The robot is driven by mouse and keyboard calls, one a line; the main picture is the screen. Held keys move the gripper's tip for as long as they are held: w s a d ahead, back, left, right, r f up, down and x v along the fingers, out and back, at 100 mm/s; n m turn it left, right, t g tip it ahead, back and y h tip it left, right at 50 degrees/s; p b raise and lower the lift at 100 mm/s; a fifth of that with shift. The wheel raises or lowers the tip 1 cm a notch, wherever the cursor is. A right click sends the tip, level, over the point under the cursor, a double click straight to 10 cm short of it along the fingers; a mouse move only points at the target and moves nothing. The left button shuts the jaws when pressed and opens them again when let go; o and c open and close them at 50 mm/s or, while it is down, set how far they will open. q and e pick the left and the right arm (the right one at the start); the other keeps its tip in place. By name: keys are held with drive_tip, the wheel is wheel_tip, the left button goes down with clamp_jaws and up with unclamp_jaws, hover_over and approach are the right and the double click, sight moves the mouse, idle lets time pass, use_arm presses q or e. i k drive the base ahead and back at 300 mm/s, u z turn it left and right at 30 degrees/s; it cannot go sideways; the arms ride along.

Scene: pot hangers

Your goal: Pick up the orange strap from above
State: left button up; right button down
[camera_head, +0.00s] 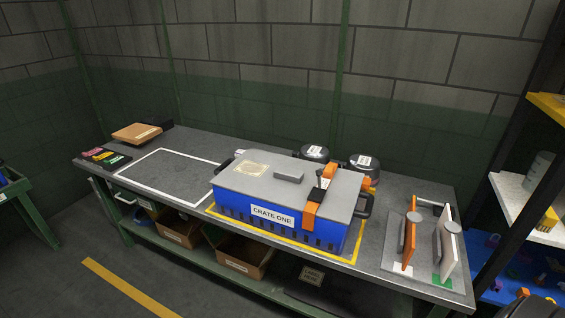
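The orange strap (311,212) lies over the right part of a blue crate with a grey lid and runs down its front side. A black buckle or lever (318,187) stands up on the strap. The crate (237,205), labelled CRATE ONE, sits on the grey workbench inside a yellow outline. Neither of my grippers is in view.
Two dark pots (363,164) stand behind the crate. A rack with upright orange and pale plates (448,250) is at the bench's right end. A white outlined area (165,178) left of the crate is empty. Shelves (531,222) stand at the right.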

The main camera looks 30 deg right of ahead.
sight(316, 196)
drive_tip(key=z, duration=1.15)
